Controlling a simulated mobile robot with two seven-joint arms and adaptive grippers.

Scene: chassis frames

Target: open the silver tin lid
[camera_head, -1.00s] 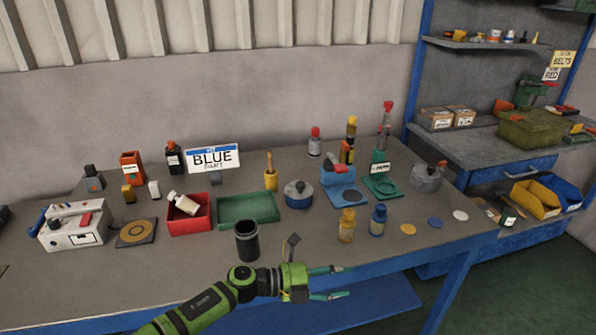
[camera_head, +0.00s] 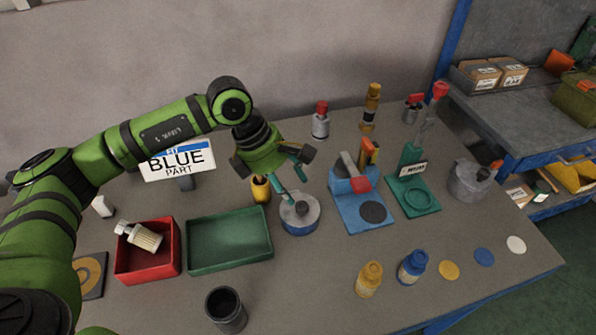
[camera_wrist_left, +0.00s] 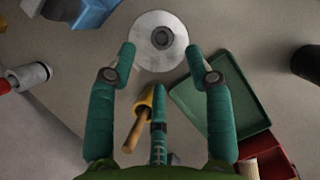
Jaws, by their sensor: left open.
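A round tin with blue sides and a silver lid (camera_head: 300,208) with a dark centre knob stands on the bench, right of the green tray. In the left wrist view the silver lid (camera_wrist_left: 161,38) lies just beyond and between my fingertips. My left gripper (camera_head: 296,186) is open and empty, pointing down over the tin; its fingers show spread in the left wrist view (camera_wrist_left: 161,56). The fingers partly cover the lid in the head view. A second, all-grey tin (camera_head: 468,183) with an orange-tipped part stands farther right. My right gripper is not in view.
A yellow cup with a wooden handle (camera_head: 261,190) stands close left of the tin. The green tray (camera_head: 230,263), red tray (camera_head: 172,275) and blue stand (camera_head: 362,219) are nearby. A dark cup (camera_head: 226,312) is in front. The bench before the tin is clear.

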